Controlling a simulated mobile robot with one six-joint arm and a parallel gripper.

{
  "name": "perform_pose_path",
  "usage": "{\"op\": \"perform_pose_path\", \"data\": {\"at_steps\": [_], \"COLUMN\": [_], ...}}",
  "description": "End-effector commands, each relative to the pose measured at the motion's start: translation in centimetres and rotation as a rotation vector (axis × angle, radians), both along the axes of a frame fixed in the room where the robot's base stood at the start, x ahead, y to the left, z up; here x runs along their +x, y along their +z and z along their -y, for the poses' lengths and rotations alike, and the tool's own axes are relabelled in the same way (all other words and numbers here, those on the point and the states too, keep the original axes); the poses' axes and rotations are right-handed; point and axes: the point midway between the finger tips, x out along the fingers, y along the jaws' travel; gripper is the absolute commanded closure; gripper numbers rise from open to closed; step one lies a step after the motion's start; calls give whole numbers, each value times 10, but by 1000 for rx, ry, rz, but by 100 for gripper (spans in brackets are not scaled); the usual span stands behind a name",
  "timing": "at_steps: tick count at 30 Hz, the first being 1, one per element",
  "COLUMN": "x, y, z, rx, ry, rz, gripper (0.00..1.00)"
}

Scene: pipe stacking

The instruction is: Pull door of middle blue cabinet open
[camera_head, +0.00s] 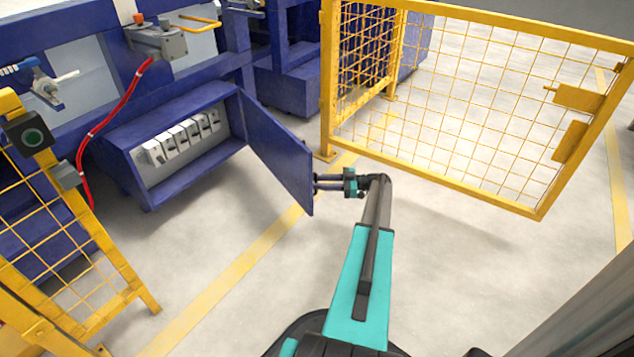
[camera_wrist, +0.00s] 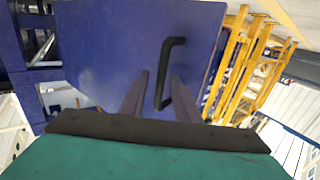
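The blue cabinet (camera_head: 150,190) stands at the left in the head view, with several white switch-like units (camera_head: 183,138) inside. Its blue door (camera_head: 275,150) stands swung wide open, hinged at the cabinet's right side. My gripper (camera_head: 318,183) is at the door's free edge, on its outer side. In the wrist view the door's outer face (camera_wrist: 110,50) fills the middle, with a black bar handle (camera_wrist: 165,70). My two fingers (camera_wrist: 160,90) are apart, with the lower part of the handle between them. Whether they touch the handle is unclear.
A yellow mesh gate (camera_head: 460,110) stands open behind and to the right of my arm. A yellow mesh fence (camera_head: 70,240) is at the front left. A red hose (camera_head: 105,122) hangs left of the cabinet. The floor (camera_head: 240,270) in front is clear.

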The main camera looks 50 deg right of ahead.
Motion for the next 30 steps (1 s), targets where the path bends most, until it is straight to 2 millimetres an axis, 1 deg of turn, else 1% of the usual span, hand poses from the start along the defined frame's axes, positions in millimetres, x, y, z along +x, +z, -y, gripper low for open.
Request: {"op": "perform_pose_path", "data": {"at_steps": [5, 7, 13, 30], "x": [-13, -19, -37, -72], "y": [1, -2, -3, -4], "z": [12, 16, 31, 59], "rx": [1, 0, -1, -1], "ry": [-2, -1, 0, 1], "rz": [-1, 0, 0, -1], "gripper": [71, 71, 71, 71]}}
